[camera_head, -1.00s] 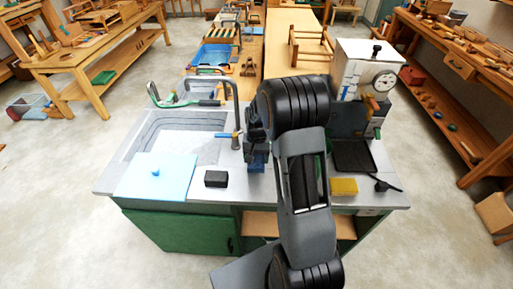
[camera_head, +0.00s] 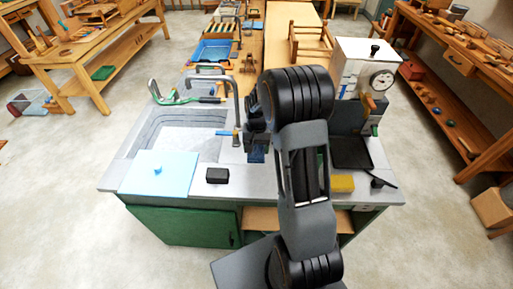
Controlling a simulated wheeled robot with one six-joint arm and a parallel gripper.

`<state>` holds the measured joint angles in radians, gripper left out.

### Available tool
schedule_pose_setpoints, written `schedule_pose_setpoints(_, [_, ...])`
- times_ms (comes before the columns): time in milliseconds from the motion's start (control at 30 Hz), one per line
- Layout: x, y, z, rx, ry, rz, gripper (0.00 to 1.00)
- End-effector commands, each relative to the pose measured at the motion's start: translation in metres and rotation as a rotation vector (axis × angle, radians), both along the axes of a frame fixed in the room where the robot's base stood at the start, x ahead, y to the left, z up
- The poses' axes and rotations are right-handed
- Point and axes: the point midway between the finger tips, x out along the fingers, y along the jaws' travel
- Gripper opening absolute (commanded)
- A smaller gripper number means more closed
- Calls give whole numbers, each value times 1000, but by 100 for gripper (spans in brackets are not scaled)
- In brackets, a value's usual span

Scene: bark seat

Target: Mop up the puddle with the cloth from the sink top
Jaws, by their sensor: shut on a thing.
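My gripper (camera_head: 257,142) is over the sink top (camera_head: 262,181), right of the sink basin and the tap, partly hidden by my own arm. It is shut on a dark blue thing, seemingly the cloth (camera_head: 256,155), which shows just below the fingers. Whether the cloth touches the sink top I cannot tell. I cannot make out a puddle; my arm hides part of the top.
A light blue panel with a small knob (camera_head: 160,175) covers the front left. A black block (camera_head: 217,175) and a yellow sponge (camera_head: 342,183) lie near the front edge. The tall tap (camera_head: 236,100) stands close left of my gripper. A white machine with a dial (camera_head: 365,70) stands at the back right.

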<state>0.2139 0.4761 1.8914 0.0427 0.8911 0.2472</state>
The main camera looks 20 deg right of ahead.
Motion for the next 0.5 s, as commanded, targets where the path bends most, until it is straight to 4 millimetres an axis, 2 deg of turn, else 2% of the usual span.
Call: schedule_pose_setpoints(500, [0, 0, 57, -1, -2, 0, 42])
